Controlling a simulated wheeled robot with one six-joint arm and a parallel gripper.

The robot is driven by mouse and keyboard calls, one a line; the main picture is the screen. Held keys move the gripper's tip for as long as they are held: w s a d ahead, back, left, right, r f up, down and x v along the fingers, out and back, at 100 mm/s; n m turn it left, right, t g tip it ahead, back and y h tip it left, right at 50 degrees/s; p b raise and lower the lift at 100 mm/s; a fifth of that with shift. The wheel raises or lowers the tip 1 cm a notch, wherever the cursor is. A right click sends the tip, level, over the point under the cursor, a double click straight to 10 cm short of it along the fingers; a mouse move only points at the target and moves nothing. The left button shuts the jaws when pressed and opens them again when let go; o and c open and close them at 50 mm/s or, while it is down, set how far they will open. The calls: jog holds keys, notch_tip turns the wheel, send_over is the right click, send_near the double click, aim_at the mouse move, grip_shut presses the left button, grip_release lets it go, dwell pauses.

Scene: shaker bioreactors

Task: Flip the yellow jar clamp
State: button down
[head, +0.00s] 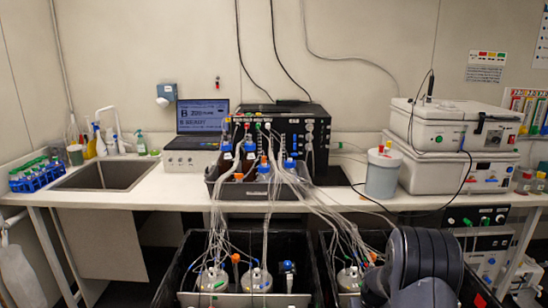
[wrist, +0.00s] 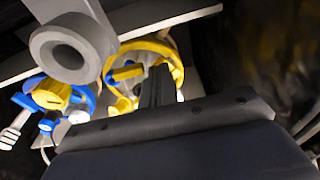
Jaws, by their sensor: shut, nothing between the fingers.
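In the wrist view, a curved yellow clamp (wrist: 174,56) lies just beyond the dark fingers of my gripper (wrist: 158,85). The fingers are shut with nothing between them, and they cover part of the yellow piece. I cannot tell whether they touch it. A second yellow part with blue pieces (wrist: 52,94) is to the left. In the head view, my arm comes in at the lower right over the right black bin (head: 325,262) and hides part of it. The fingers and the yellow clamp cannot be made out there.
In the wrist view, a grey cylinder with a hole (wrist: 62,50) is close at the upper left, by a pale bar (wrist: 165,15). In the head view, several jars with tubes stand in the left black bin (head: 175,272). Tubes hang from the white bench (head: 125,192).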

jog(key=shift+f+b, duration=0.5)
jog(key=shift+f, duration=0.15)
jog(key=shift+r, duration=0.2)
jog(key=shift+r+p, duration=1.8)
jog(key=shift+r, duration=1.6)
jog(key=shift+f, duration=0.1)
notch_tip(320, 180, down, 7)
jog(key=b, duration=0.3)
jog(key=shift+b, duration=0.3)
